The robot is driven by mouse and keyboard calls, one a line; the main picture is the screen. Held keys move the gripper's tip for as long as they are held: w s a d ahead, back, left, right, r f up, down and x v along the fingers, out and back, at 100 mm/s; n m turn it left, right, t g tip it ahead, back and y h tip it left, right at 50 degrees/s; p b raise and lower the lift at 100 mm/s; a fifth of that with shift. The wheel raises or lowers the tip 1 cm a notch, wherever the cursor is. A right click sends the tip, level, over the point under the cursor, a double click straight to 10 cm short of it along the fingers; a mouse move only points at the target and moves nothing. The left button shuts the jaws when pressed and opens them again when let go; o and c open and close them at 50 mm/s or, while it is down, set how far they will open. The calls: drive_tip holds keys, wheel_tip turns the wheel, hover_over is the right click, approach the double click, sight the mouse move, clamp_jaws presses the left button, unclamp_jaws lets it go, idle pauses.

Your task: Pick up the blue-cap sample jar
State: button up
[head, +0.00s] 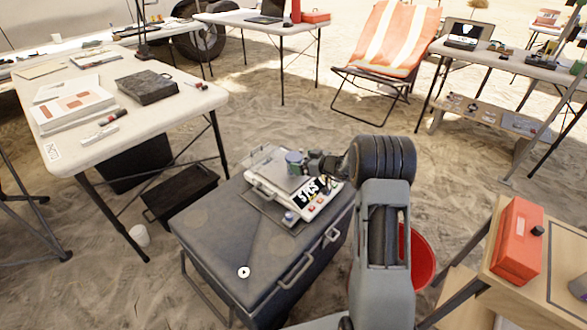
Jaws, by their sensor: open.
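The scale rests on a grey case (215,235).
A red toolbox (518,240) sits on a wooden stand at the right. A red bucket (422,262) is behind my arm. A white cup (139,235) is on the sand. A white table (150,112) with papers and a dark box (146,88) stands at left.

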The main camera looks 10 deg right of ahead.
drive_tip(key=shift+x, duration=2.75)
drive_tip(key=shift+w+d, duration=0.15)
drive_tip(key=c, duration=1.1)
